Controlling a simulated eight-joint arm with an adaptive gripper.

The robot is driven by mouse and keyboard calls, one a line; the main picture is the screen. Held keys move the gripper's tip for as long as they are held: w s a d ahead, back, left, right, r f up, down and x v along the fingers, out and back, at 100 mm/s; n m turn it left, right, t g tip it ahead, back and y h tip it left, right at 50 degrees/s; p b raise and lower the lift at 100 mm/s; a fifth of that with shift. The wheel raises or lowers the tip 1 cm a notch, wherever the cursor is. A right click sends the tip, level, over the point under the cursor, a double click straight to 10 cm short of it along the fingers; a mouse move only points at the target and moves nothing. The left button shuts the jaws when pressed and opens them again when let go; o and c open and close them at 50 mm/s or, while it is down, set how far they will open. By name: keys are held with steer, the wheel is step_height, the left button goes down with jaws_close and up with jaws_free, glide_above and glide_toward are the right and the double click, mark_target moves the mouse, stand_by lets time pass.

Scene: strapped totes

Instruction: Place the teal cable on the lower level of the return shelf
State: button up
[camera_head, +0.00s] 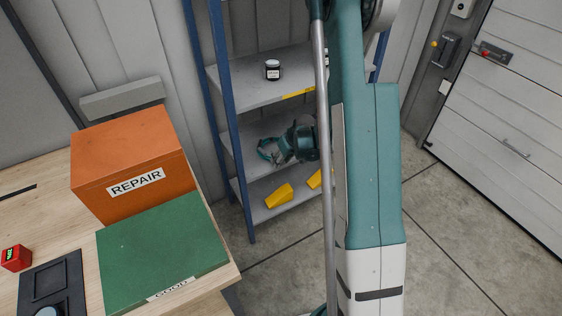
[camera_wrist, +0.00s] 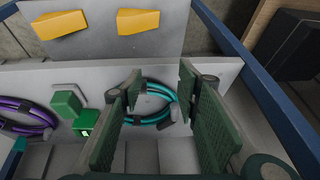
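The teal cable (camera_wrist: 161,115) is a coil on a grey shelf level (camera_wrist: 210,75) in the wrist view. My gripper (camera_wrist: 160,87) is open, with one dark green finger on each side of the coil; no grip shows. The fingers hide parts of the coil. In the head view my gripper (camera_head: 268,152) is at the middle level of the blue-posted shelf (camera_head: 231,100), and I cannot clearly tell the cable from it there. The bottom level (camera_head: 262,212) carries yellow wedges (camera_head: 280,196), which also show in the wrist view (camera_wrist: 138,21).
A purple cable (camera_wrist: 28,128) and a green block (camera_wrist: 68,104) lie left of the teal coil. A jar (camera_head: 272,69) stands on the top level. An orange REPAIR box (camera_head: 130,150) and a green GOOD box (camera_head: 160,245) stand on the wooden table. Blue posts flank the shelf.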

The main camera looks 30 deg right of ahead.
steer(key=s+a+r, duration=0.3)
steer(key=a+r, duration=0.1)
steer(key=r, duration=0.5)
steer(key=s+a+r+t, duration=0.1)
steer(key=s+a+r, duration=0.3)
steer(key=r, duration=0.5)
steer(key=s+a+r, duration=0.2)
steer(key=a+r, duration=0.3)
steer(key=r, duration=0.5)
steer(key=s+a+r, duration=0.3)
steer(key=s, duration=0.4)
steer(key=s+a+r+t, duration=0.1)
steer(key=s+a+r, duration=0.3)
steer(key=s, duration=0.4)
steer(key=s+a+r+h, duration=0.1)
steer(key=s+a+r, duration=0.2)
steer(key=s, duration=0.5)
steer(key=shift+s+a+r+t, duration=0.2)
steer(key=shift+a+r+t, duration=0.1)
steer(key=shift+r+t, duration=0.15)
